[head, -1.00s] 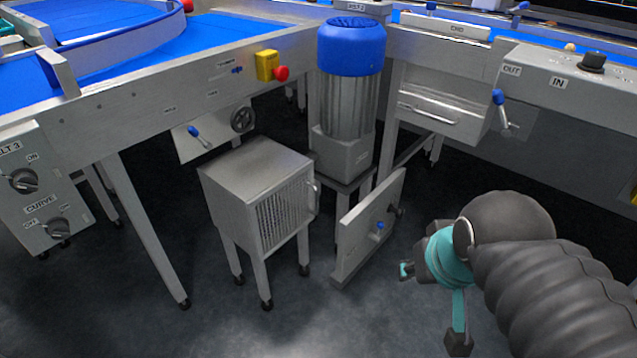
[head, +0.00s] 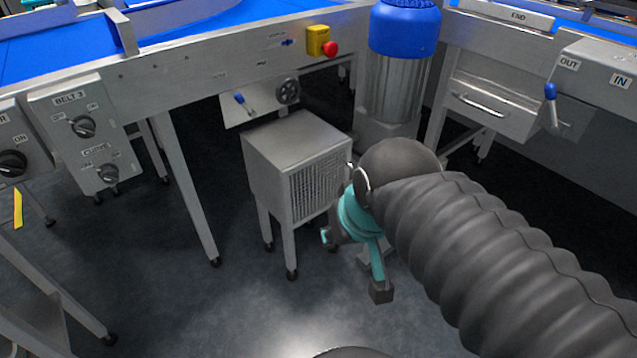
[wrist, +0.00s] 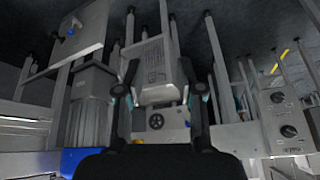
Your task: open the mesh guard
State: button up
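The mesh guard (head: 318,189) is the grille front of a grey metal box (head: 290,138) on legs, below the conveyor frame. It sits flush with the box and looks closed. In the wrist view the picture is upside down, and the mesh guard (wrist: 156,62) shows ahead, between my fingers. My gripper (head: 352,264) has teal fingers spread apart and empty, in front of and to the right of the box in the head view. In the wrist view my gripper (wrist: 160,85) is also open. The guard's handle, at its right edge, is mostly hidden by my wrist.
A blue-capped motor (head: 399,75) stands behind and right of the box. A handwheel (head: 287,91) and blue lever are above it. A panel with a blue knob (wrist: 71,32) stands nearby. Conveyor legs (head: 188,180) are on the left. The floor before the box is clear.

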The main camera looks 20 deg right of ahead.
jog(key=w+d+f+m+g+y+b, duration=0.25)
jog(key=w+f+m+y+b, duration=0.6)
jog(key=w+f+m, duration=0.6)
jog(key=w+d+f+m+t+b, duration=0.1)
jog(key=w+d+f+m+t, duration=0.35)
jog(key=d, duration=0.35)
jog(key=w+d+f+m+t+b, duration=0.1)
jog(key=w+d+f+m+t, duration=0.3)
jog(key=d, duration=0.4)
jog(key=w+d+f+m+t+b, duration=0.2)
jog(key=w+d+f+m+t, duration=0.15)
jog(key=d+m, duration=0.3)
jog(key=shift+y, duration=0.45)
jog(key=x, duration=0.8)
jog(key=r+x, duration=0.1)
jog(key=x, duration=0.4)
jog(key=shift+w+d+r+b, duration=0.1)
jog(key=shift+w+d+b, duration=0.1)
jog(key=shift+d+b, duration=0.1)
grip_shut()
